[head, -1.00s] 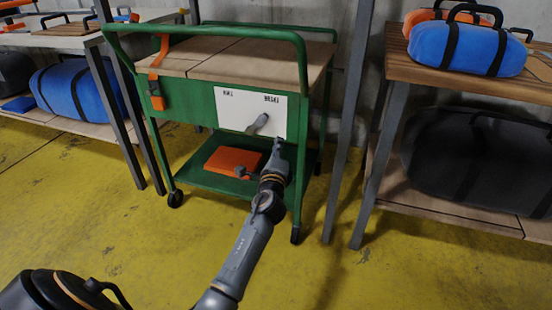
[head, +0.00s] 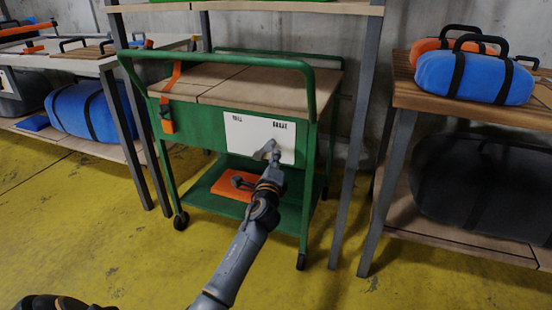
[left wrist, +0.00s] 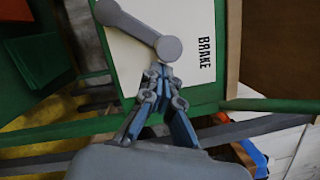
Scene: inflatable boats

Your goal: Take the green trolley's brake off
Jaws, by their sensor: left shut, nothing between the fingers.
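The green trolley (head: 185,140) stands in the middle of the head view, with a wooden top. A white panel (head: 235,133) on its front carries two dark labels, the right one reading BRAKE. In the left wrist view, a grey lever (left wrist: 138,32) lies slanted on the panel (left wrist: 125,62), its larger round end near the word BRAKE. My left gripper (head: 271,152) is shut and empty at the panel, partly hiding the lever. In the left wrist view, its fingertips (left wrist: 160,75) are just below that round end; I cannot tell whether they touch it. My right gripper is out of view.
An orange case (head: 232,186) lies on the trolley's lower shelf. An orange strap (head: 167,115) hangs at its left. A bench with a blue bag (head: 475,76) stands at right, shelves with another blue bag (head: 90,110) at left. The yellow floor (head: 130,230) in front is clear.

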